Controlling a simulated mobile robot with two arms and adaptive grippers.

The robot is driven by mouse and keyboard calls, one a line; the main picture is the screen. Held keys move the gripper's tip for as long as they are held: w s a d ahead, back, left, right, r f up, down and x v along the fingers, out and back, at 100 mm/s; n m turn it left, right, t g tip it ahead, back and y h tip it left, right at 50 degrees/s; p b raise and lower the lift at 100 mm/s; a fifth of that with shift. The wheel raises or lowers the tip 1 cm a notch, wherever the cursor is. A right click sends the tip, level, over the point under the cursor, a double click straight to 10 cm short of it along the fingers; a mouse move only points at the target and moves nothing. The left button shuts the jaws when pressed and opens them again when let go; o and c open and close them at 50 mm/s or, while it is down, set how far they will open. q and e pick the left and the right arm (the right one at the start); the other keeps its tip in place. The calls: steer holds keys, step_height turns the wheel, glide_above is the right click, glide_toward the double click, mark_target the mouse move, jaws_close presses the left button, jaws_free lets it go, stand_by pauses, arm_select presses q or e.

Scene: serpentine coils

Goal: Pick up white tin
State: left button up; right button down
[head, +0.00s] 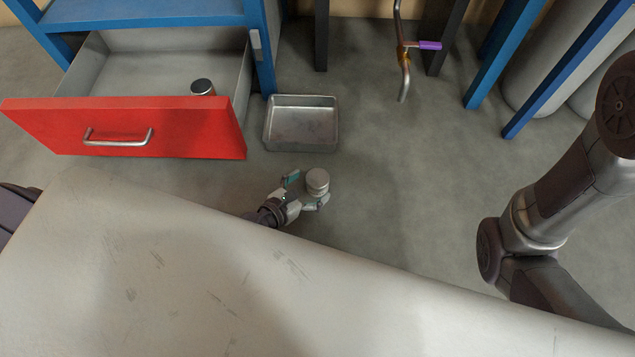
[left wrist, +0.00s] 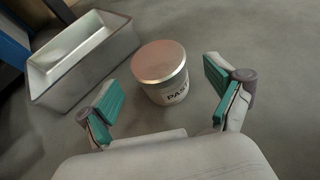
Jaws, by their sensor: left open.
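The white tin (head: 317,181) has a metal lid and stands upright on the grey floor. In the left wrist view the tin (left wrist: 162,74) shows dark lettering on its white side. My left gripper (head: 306,190) is open near the tin in the head view. In the left wrist view its teal-padded fingertips (left wrist: 160,90) are spread to either side of the tin, which sits ahead between them, with no contact visible. My right arm shows at the right of the head view, but its gripper is out of the picture.
A metal tray (head: 301,144) lies on the floor just behind the tin. A red-fronted drawer (head: 190,140) stands open at the left with a dark-lidded can (head: 203,88) inside. A pipe with a purple-handled valve (head: 430,45) hangs at the back. Floor right of the tin is clear.

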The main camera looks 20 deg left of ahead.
arm_select(q)
steer(key=shift+x, duration=1.45)
steer(key=c, duration=1.4)
